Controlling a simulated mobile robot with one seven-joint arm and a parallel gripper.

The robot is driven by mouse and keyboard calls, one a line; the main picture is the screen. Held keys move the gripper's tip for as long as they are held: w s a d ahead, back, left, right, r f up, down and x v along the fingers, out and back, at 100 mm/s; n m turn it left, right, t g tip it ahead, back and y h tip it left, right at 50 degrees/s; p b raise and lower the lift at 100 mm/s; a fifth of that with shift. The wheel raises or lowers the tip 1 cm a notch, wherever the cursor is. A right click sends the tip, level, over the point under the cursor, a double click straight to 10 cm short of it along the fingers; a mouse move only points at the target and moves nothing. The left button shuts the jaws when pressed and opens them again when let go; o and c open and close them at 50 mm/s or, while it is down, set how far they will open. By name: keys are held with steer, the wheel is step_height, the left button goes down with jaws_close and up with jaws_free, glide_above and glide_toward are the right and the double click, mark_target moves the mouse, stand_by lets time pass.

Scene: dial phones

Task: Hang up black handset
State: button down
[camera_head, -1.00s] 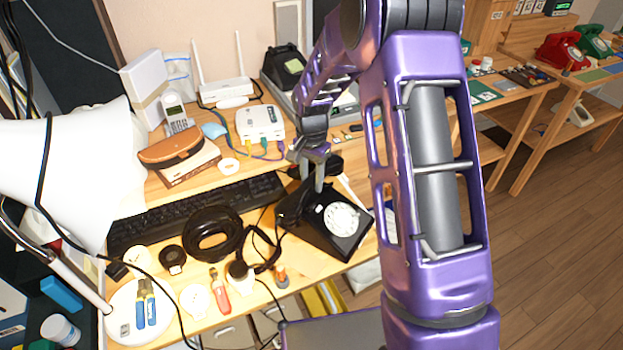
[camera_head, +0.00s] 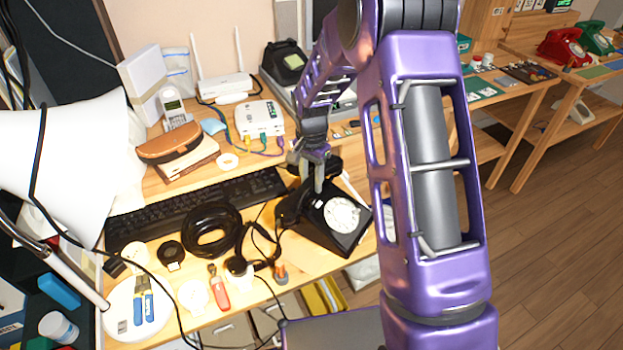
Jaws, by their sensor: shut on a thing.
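The black rotary phone (camera_head: 345,234) with a white dial (camera_head: 341,213) stands on the wooden desk, right of the keyboard. The black handset (camera_head: 290,208) lies along the back of the phone's top, at or just above the cradle. One end shows at the left and the other behind my fingers. My gripper (camera_head: 319,186) points down and is shut on the handset near its middle. The fingers and the dark colours hide whether the handset touches the cradle.
A black keyboard (camera_head: 196,207), a coil of black cable (camera_head: 212,230) and small tools lie to the left. A white router (camera_head: 260,119) with coloured cables stands behind. A white lamp shade (camera_head: 65,160) fills the left. Thin black cord runs left of the phone.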

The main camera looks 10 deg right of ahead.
steer(key=shift+f, duration=0.15)
steer(key=shift+c, duration=2.1)
jaws_free()
step_height(320, 180, up, 18)
steer(key=p, duration=0.2)
steer(key=shift+f+p, duration=0.2)
steer(key=shift+p, duration=0.2)
